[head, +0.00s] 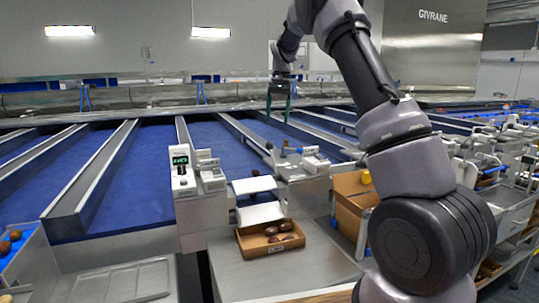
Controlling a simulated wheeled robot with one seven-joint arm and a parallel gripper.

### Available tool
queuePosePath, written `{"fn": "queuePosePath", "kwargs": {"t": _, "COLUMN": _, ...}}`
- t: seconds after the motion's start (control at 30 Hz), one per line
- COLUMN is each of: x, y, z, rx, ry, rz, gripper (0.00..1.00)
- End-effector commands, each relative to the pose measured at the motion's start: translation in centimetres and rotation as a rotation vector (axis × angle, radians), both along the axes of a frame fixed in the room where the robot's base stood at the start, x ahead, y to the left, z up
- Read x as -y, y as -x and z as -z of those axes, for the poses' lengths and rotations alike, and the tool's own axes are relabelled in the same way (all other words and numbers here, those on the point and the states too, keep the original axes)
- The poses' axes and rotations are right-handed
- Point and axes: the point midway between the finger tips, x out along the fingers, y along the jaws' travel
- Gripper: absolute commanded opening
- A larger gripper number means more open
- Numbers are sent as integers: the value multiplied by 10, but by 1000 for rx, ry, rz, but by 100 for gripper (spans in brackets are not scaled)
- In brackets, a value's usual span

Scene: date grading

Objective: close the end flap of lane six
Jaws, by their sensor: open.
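My gripper (279,103) hangs from my raised arm over the blue lanes, right of the picture's middle. Its two dark green fingers point down and are apart, with nothing seen between them. Below it, a grey lane end unit (302,180) carries a small lever with coloured knobs. To its left, a white upper plate (253,185) and a white lower plate (260,214) sit at the end of a blue lane, with a dark date on the upper one. I cannot read lane numbers, so I cannot tell which flap belongs to lane six.
A cardboard tray (242,243) with several dates stands on the steel table (228,270) below the plates. A white device with a green display (180,160) stands left. An open cardboard box (347,207) is beside my arm. Long metal dividers (95,180) separate the blue lanes.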

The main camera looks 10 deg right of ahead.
Motion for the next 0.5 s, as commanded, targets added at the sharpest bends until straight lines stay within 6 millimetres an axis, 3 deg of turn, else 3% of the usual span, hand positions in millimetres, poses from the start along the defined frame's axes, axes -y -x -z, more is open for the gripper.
{"fn": "queuePosePath", "kwargs": {"t": 0.03, "x": -6, "y": -11, "z": 16, "rx": -19, "ry": 18, "rz": -5, "gripper": 71}}
{"fn": "queuePosePath", "kwargs": {"t": 0.2, "x": -16, "y": -30, "z": 43, "rx": -49, "ry": 50, "rz": -14, "gripper": 71}}
{"fn": "queuePosePath", "kwargs": {"t": 0.5, "x": -20, "y": -33, "z": 79, "rx": -59, "ry": 57, "rz": -17, "gripper": 71}}
